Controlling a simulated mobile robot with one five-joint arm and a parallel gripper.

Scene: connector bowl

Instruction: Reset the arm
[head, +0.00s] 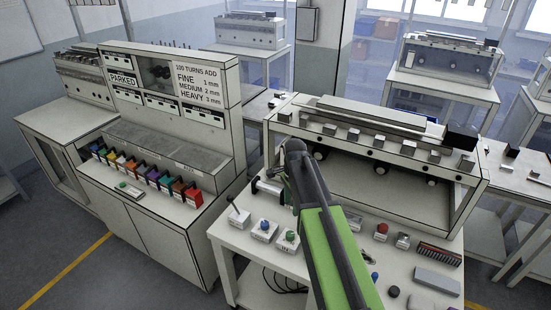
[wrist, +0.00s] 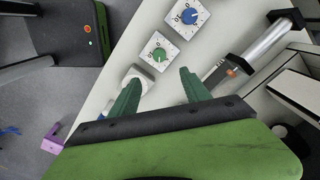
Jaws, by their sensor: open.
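My green arm reaches up from the lower middle of the head view, over the workbench (head: 240,235). Its dark end is raised in front of the bench machine (head: 385,190), and my gripper's fingers cannot be made out there. In the wrist view my gripper (wrist: 160,85) shows two green fingers spread apart with nothing between them. Beyond the fingertips lie a green-knob dial (wrist: 159,54) and a blue-knob dial (wrist: 189,16) on the bench. A white block (wrist: 137,75) is partly hidden behind the left finger.
A metal cylinder (wrist: 265,45) lies right of the dials. Small parts and a dark comb-like strip (head: 438,252) lie at the bench's right. Floor (head: 50,255) shows at lower left.

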